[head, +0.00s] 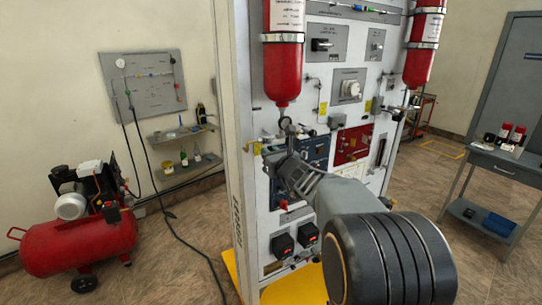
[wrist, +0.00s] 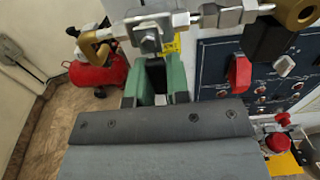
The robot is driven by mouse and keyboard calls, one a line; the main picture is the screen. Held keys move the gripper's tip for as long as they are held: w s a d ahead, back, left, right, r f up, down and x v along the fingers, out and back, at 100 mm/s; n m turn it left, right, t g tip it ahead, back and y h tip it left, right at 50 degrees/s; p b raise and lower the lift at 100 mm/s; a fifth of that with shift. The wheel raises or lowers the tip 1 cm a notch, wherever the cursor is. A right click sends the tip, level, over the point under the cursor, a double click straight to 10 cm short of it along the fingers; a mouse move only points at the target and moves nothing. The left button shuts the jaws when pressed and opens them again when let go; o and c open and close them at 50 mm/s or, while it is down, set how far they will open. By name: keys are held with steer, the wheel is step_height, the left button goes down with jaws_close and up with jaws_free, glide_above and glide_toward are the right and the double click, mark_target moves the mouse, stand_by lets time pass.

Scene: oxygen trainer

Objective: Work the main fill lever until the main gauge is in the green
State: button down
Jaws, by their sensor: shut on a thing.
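My gripper (wrist: 157,84) shows in the wrist view with two green finger pads. It is shut on what looks like the dark main fill lever (wrist: 155,68), just below a grey metal valve block (wrist: 150,38) on a horizontal pipe. The pads hide most of the lever. In the head view my gripper (head: 276,162) is at the left side of the white trainer panel, and my own arm covers part of the panel. A small round gauge (head: 284,122) sits under the left red cylinder. Its face is too small to read, and I cannot tell whether it is the main gauge.
Red cylinders (head: 284,60) hang on the trainer's front. A grey table (head: 500,163) stands at right.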

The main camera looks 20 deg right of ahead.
steer(key=shift+a, duration=0.1)
stand_by(0.4)
steer(key=c, duration=1.1)
jaws_free()
steer(key=s, duration=0.4)
steer(key=s+d+b, duration=0.1)
steer(key=s, duration=0.8)
steer(key=shift+s+d+b, duration=0.25)
steer(key=shift+s+b, duration=0.15)
